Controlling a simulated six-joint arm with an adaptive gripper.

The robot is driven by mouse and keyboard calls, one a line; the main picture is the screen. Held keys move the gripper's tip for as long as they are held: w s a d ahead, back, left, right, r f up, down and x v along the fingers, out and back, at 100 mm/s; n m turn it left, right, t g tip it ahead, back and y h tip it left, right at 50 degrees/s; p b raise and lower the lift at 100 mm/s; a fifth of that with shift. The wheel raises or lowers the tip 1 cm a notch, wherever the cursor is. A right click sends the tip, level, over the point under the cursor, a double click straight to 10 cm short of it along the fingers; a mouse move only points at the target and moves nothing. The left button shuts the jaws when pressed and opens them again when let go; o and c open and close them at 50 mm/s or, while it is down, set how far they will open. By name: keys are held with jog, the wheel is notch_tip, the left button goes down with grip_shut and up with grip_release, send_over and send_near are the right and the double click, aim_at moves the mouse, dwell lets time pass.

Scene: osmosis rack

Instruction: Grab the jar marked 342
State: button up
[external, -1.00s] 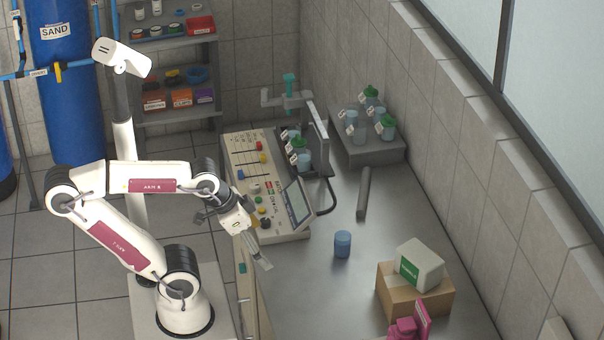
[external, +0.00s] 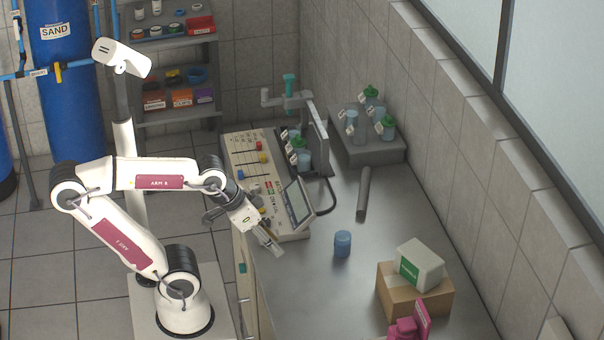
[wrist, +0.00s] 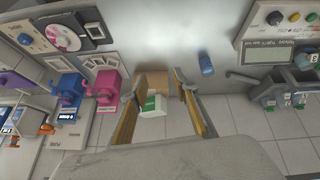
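Several tagged jars, some with green lids, stand on the grey raised block (external: 375,155) at the back of the counter. More tagged jars (external: 304,160) stand beside the control panel. The tags are too small to read, so I cannot tell which jar is 342. A lone blue jar-like container (external: 342,244) stands on the counter; it also shows in the wrist view (wrist: 206,63). No number is legible on it. My gripper (external: 274,246) is over the counter's left edge, left of the blue container. In the wrist view my gripper (wrist: 156,88) has its fingers apart, with nothing held.
The control panel (external: 240,155) with its tilted screen (external: 298,202) is just behind my gripper. A dark bar (external: 363,194) lies on the counter. A cardboard box (external: 405,300) with a white box (external: 420,265) on it and a pink object (external: 404,329) are at front right. Mid-counter is mostly clear.

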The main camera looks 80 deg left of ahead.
jog(key=w+a+r+n+t, duration=0.2)
jog(key=w+a+n, duration=0.1)
jog(key=w+n, duration=0.55)
jog(key=w+a+r+n+t, duration=0.25)
jog(key=w+n, duration=0.25)
jog(key=w, duration=0.6)
jog(key=w+a+f+n+y, duration=0.1)
jog(key=w+a+n+y, duration=0.1)
jog(key=w+a+n, duration=0.4)
jog(key=w+a+n+y, duration=0.35)
jog(key=a+n, duration=0.25)
jog(key=a, duration=0.3)
jog(key=s+a+f+n+g+y, duration=0.2)
jog(key=a+f+n, duration=0.3)
jog(key=a+n, duration=0.4)
jog(key=s+a+f+n+g+y, duration=0.2)
jog(key=a+f+n+g, duration=0.3)
jog(key=a+n, duration=0.4)
jog(key=s+a+f+n+g+y, duration=0.2)
jog(key=a+f+n, duration=0.5)
jog(key=a, duration=1)
jog(key=shift+s+f+n+g+y, duration=0.25)
jog(key=shift+n+g+y, duration=0.5)
jog(key=shift+n+y, duration=0.35)
jog(key=shift+a, duration=0.1)
